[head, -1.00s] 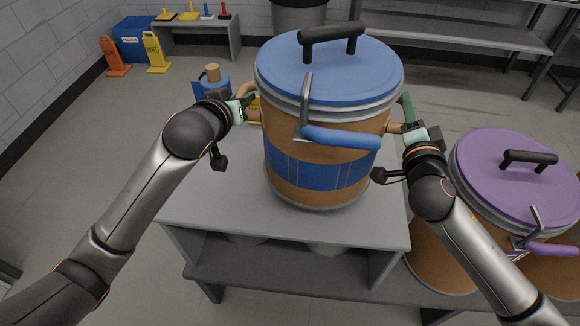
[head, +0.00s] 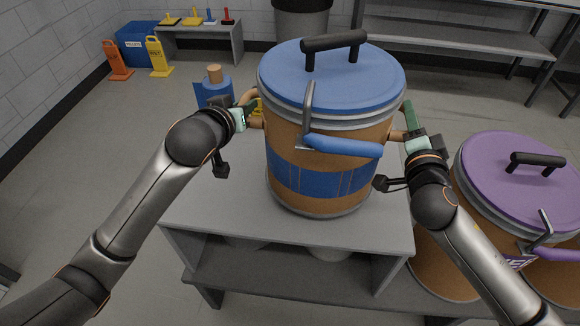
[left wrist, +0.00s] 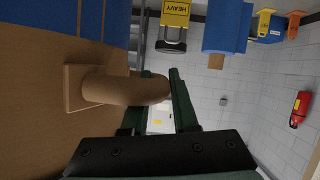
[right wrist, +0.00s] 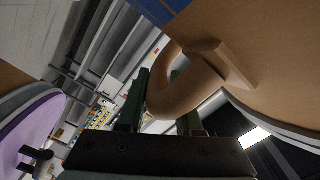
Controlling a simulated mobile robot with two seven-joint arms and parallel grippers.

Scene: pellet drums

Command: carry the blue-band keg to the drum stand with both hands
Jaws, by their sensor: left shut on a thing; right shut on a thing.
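The blue-band keg (head: 322,182) has a brown body, a blue band, a blue lid with a black top handle, and a blue clamp lever. It is upright over the grey bench top (head: 230,215); a small gap beneath it cannot be ruled out. My left gripper (head: 250,115) is shut on the keg's left side handle, a tan loop (left wrist: 125,90) between the fingers in the left wrist view. My right gripper (head: 408,120) is shut on the right side handle, which shows in the right wrist view (right wrist: 185,92). I cannot tell which surface is the drum stand.
A purple-lidded drum (head: 515,185) stands close by my right arm. A blue bottle-like thing (head: 215,88) is behind my left gripper. Grey shelving (head: 470,35) is at the back right. A blue bin (head: 140,42) and yellow floor sign (head: 157,57) are far left.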

